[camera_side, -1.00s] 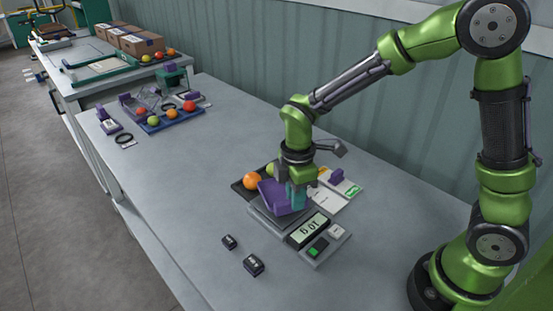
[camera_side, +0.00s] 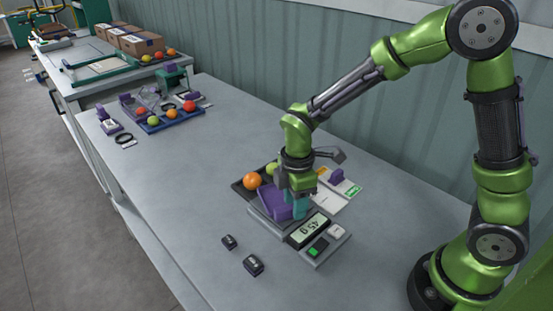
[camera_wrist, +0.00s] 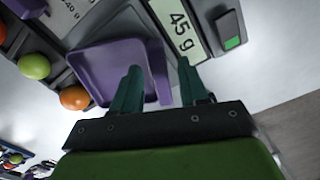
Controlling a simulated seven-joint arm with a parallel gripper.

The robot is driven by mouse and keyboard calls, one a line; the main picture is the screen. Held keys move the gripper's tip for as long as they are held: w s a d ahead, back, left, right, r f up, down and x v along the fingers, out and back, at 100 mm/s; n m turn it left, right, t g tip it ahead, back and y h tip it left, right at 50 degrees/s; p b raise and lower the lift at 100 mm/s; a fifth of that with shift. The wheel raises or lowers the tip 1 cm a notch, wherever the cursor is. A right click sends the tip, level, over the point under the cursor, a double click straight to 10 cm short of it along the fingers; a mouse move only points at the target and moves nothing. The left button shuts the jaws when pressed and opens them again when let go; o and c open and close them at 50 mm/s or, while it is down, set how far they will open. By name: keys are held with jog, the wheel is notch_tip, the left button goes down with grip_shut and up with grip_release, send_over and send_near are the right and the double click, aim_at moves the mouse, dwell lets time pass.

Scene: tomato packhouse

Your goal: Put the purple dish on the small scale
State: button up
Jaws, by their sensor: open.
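The purple dish (camera_side: 276,202) rests on the small scale (camera_side: 262,225), close to flat on its platform. The scale's display (camera_side: 309,229) reads about 45 g, and the display in the wrist view (camera_wrist: 180,26) shows the same. My gripper (camera_side: 299,212) is open, with its teal fingertips low at the dish's near right edge. In the wrist view the fingers (camera_wrist: 160,92) stand apart over the edge of the purple dish (camera_wrist: 104,62), one inside and one outside its wall. I cannot tell whether a finger touches the wall.
A dark tray (camera_side: 237,186) with an orange tomato (camera_side: 252,181) and a green one (camera_side: 272,169) lies behind the scale. A white card (camera_side: 332,201) lies to its right. Two small black weights (camera_side: 253,265) lie in front.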

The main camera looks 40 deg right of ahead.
notch_tip(320, 180, up, 12)
jog(key=s+d+r+m+t+y, duration=0.1)
jog(key=s+d+r+m+t, duration=0.2)
jog(key=m, duration=0.6)
jog(key=s+d+r+m+t+y, duration=0.1)
jog(key=s+d+r+m+t, duration=0.1)
jog(key=s+m, duration=0.6)
jog(key=shift+s+d+r+m+t, duration=0.35)
jog(key=shift+r+t, duration=0.3)
jog(key=shift+t, duration=0.45)
jog(key=shift+o, duration=0.2)
jog(key=shift+w, duration=0.1)
